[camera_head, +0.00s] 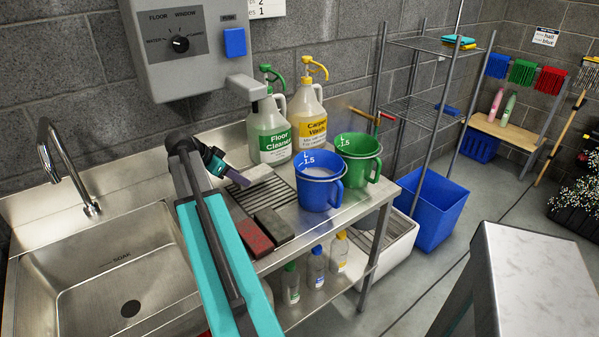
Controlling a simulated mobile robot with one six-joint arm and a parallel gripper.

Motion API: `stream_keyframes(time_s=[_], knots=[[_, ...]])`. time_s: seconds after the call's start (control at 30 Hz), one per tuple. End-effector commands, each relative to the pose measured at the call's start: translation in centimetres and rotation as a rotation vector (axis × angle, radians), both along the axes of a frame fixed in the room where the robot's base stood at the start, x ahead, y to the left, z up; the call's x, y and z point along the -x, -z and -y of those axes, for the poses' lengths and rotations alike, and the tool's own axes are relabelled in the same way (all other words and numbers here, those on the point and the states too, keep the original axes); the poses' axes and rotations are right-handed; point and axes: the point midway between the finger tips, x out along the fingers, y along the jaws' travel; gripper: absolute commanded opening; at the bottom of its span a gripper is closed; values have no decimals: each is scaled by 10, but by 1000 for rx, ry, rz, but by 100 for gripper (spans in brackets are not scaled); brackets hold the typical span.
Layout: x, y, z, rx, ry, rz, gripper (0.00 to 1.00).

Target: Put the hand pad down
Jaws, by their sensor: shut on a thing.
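My gripper (220,166) is at the end of my teal arm, over the left part of the steel counter (332,216), close to the drain rack (268,194). It is shut on a pale hand pad (235,159), mostly hidden by the fingers. I cannot tell whether the pad touches the counter or rack. A red-topped pad (256,238) and a dark grey pad (274,225) lie side by side at the counter's front, right of my arm.
Floor cleaner (269,140) and carpet wash (309,122) jugs stand behind the rack. A blue measuring bucket (317,190) and a green one (358,160) stand to the right. The steel sink (75,255) is on the left. A dispenser (183,50) hangs above.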

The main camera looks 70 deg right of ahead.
Motion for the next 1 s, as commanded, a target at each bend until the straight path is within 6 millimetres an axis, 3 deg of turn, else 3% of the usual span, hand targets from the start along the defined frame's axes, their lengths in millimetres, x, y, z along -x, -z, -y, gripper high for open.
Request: stream_keyframes(time_s=[0.2,0.67,1.0], knots=[[23,1,16,1,87,-1,5],[31,0,26,0,98,-1,5],[59,-1,69,-1,101,0,5]])
